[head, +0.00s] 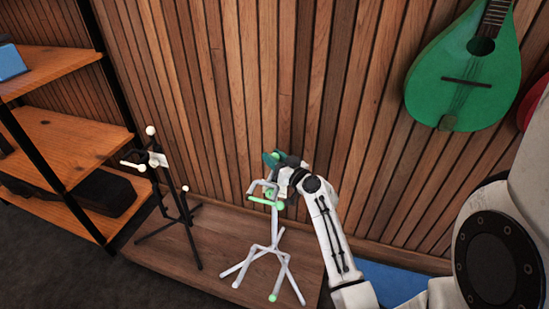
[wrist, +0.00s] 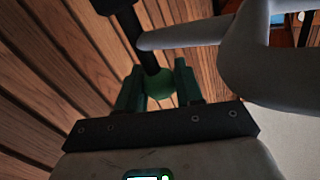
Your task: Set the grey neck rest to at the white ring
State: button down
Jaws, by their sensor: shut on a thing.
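The light grey stand (head: 262,248) is upright on the wooden platform, with its grey neck rest (head: 263,186), a forked piece, at its top. The neck rest also shows large at the upper right of the wrist view (wrist: 270,65). My gripper (head: 271,158) is at the top of this stand, beside the neck rest. In the wrist view its green fingers (wrist: 158,80) are shut on a green knob (wrist: 158,86) at the end of a dark rod. I cannot make out a white ring with certainty; my gripper and the fork partly hide the post.
A black stand (head: 183,215) with pale tips is on the left of the wooden platform (head: 225,235). A wooden shelf (head: 75,145) is further left. The slatted wall is close behind my gripper.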

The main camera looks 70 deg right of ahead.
notch_tip(320, 180, up, 18)
jog(key=p, duration=1)
jog(key=shift+r+p, duration=0.15)
jog(key=shift+p, duration=0.15)
jog(key=c, duration=1)
grip_release()
jog(key=shift+o, duration=1.1)
jog(key=b+v, duration=0.1)
jog(key=v, duration=1)
jog(key=shift+b, duration=0.35)
